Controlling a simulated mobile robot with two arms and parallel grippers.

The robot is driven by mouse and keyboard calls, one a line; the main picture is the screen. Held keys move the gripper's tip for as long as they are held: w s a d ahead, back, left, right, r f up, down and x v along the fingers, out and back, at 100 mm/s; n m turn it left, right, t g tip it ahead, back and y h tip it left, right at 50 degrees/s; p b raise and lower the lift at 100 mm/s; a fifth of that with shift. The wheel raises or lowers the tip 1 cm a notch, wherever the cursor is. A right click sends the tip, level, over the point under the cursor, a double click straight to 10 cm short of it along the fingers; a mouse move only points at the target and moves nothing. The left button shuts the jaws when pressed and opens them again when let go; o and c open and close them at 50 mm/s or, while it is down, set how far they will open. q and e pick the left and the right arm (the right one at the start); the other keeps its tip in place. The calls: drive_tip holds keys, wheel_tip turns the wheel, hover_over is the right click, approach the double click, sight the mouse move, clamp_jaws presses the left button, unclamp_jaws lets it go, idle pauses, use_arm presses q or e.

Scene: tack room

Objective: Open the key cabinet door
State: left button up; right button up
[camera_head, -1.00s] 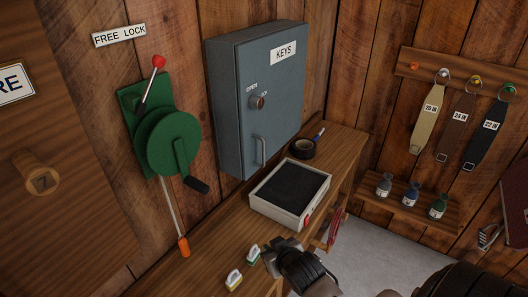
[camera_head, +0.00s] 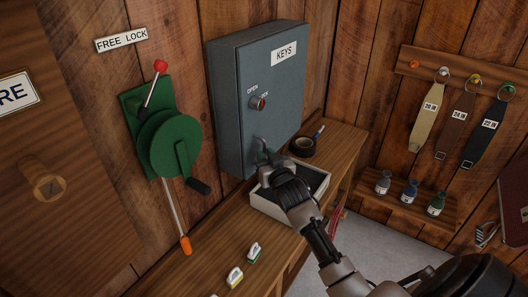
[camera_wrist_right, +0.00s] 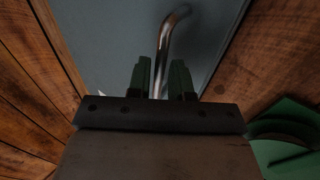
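The blue-grey key cabinet (camera_head: 232,120) hangs on the wooden wall with its door shut, a "KEYS" label and a round red-and-grey knob (camera_head: 259,103) under the words OPEN and LOCK. My right gripper (camera_head: 264,152) is at the lower part of the door, where it hides most of the handle. In the right wrist view the curved metal handle (camera_wrist_right: 168,45) runs between its two dark green fingers (camera_wrist_right: 161,80). The fingers stand apart, one on each side of the handle, with no clear grip on it. My left gripper is not in view.
A white tray with a dark inside (camera_head: 264,205) sits on the wooden bench (camera_head: 222,237) below the cabinet, partly behind my right gripper. A black tape roll (camera_head: 303,146) lies behind it. A green crank winch (camera_head: 168,143) is on the wall to the left.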

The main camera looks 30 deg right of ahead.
drive_tip(key=shift+w+d, duration=0.15)
drive_tip(key=shift+w, duration=0.6)
clamp_jaws()
drive_tip(key=shift+s+d, duration=0.1)
